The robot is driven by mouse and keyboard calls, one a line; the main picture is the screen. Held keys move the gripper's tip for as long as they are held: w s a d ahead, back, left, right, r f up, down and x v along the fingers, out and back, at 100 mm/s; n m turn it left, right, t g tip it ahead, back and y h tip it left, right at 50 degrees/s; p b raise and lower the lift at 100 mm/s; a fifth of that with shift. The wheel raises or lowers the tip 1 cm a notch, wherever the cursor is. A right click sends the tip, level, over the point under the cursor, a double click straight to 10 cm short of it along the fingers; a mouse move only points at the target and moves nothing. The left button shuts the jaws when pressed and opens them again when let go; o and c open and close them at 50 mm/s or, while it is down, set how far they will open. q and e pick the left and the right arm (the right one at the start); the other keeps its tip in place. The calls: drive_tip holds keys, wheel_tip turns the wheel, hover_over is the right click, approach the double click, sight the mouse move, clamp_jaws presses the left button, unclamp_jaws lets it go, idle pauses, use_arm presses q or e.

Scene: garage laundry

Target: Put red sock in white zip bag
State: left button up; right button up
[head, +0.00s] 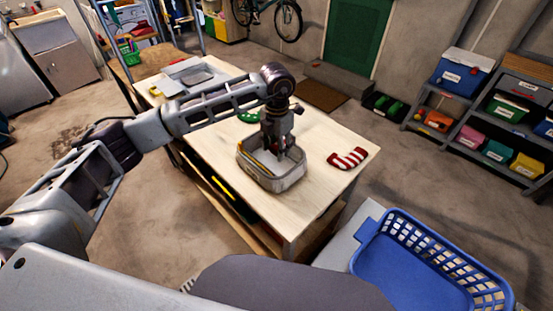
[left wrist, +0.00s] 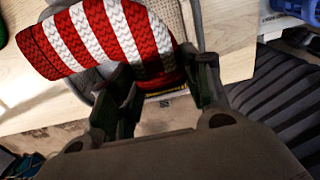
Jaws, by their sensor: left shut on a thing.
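The white zip bag (head: 291,183) stands open on the wooden table, a pale, boxy pouch with a yellow zip edge. My left gripper (head: 280,156) points down over its opening. In the left wrist view a red-and-white striped knitted sock (left wrist: 125,40) lies across the fingertips of my left gripper (left wrist: 160,85), which is shut on it. The bag's rim (left wrist: 186,22) shows behind it. In the head view a red-and-white striped sock (head: 348,158) shows right of the bag, apart from the gripper. My right gripper is out of view.
A green item (head: 248,117) lies behind the bag on the table (head: 313,135). A grey tray (head: 190,75) is at the far left end. A blue basket (head: 433,224) stands at the front right. Shelves with bins (head: 468,137) are at the right.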

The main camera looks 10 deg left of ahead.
sight(277, 162)
use_arm(q)
wheel_tip(277, 162, down, 2)
drive_tip(key=shift+f, duration=0.8)
drive_tip(key=shift+f+p, duration=0.45)
drive_tip(key=shift+f, duration=0.9)
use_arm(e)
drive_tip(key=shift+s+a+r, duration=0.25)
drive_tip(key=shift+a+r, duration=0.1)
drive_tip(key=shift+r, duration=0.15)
use_arm(q)
drive_tip(key=shift+f, duration=0.1)
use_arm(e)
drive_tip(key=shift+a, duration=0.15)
use_arm(q)
drive_tip(key=shift+f+b, duration=0.3)
drive_tip(key=shift+b, duration=0.05)
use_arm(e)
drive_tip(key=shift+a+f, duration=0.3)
use_arm(q)
drive_tip(key=shift+f, duration=0.1)
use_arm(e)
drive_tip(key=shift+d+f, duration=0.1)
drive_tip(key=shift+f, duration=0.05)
